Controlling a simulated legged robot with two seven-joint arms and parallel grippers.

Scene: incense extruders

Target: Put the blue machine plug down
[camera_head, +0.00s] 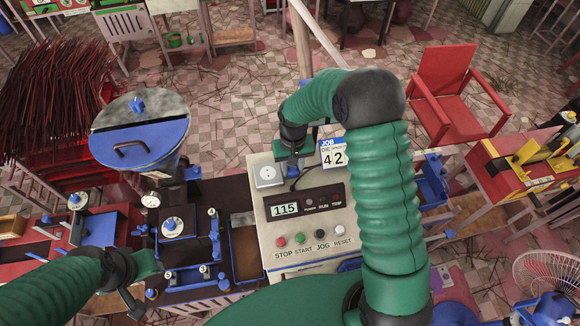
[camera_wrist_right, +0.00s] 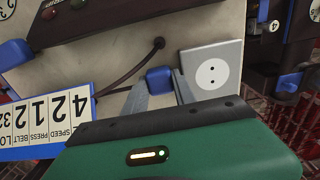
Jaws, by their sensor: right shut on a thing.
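The blue machine plug (camera_wrist_right: 159,79) is between the two grey fingers of my right gripper (camera_wrist_right: 162,88) in the right wrist view. The fingers are shut on it, and a dark cord runs from it. The white wall-type socket (camera_wrist_right: 211,78) with two holes is beside the plug, apart from it; it also shows in the head view (camera_head: 268,176). In the head view my right gripper (camera_head: 292,164) is over the top of the control panel, just right of the socket. My left gripper (camera_head: 140,285) is at lower left beside the extruder; its fingers are not clear.
The beige control panel (camera_head: 310,228) has a 115 display and several coloured buttons. A JOB card (camera_head: 332,153) stands right of my right gripper. A blue-lidded drum (camera_head: 139,130) and blue extruder parts (camera_head: 190,250) are left. A red chair (camera_head: 446,95) stands behind right.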

